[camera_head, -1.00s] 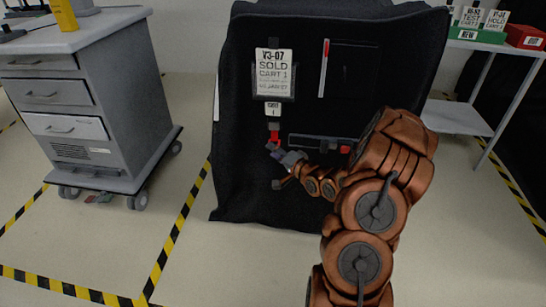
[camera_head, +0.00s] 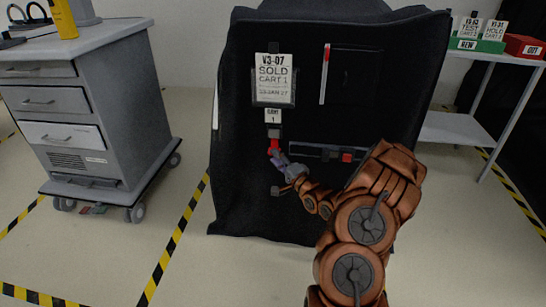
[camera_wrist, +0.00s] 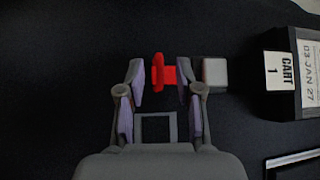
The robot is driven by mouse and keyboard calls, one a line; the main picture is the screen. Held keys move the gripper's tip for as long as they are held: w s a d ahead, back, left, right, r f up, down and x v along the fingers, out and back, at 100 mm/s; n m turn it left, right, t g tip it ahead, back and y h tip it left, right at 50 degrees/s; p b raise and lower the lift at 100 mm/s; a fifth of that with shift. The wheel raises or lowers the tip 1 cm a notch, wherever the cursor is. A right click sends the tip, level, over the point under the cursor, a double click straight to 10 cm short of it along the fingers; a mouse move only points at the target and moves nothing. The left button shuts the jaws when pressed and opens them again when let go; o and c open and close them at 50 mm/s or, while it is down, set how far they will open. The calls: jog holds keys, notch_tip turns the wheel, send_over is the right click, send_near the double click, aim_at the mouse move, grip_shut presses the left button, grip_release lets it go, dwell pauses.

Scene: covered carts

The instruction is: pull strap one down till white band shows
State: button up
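The strap's red pull tab (camera_head: 273,144) hangs on the front of the black covered cart (camera_head: 235,170), under a grey buckle and a small white tag (camera_head: 273,116) ending in "1". My gripper (camera_head: 279,157) is at the tab, from below and right. In the wrist view my gripper (camera_wrist: 161,82) is open, its two fingers apart on either side of the red tab (camera_wrist: 159,72). The right finger is close to the tab; contact is unclear. A light grey block (camera_wrist: 215,72) lies just right of the tab. I see no clear white band on the strap.
A larger sign (camera_head: 273,80) reading "SOLD CART 1" hangs above. A dark bar with a red piece (camera_head: 347,157) is right of my gripper. A grey drawer cart (camera_head: 85,100) stands left, a shelf table (camera_head: 455,128) right. Floor between the carts is clear.

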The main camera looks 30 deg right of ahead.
jog(key=shift+w+a+r, duration=0.1)
jog(key=shift+w+r, duration=0.05)
jog(key=shift+w, duration=0.95)
jog(key=shift+c, duration=0.2)
grip_shut()
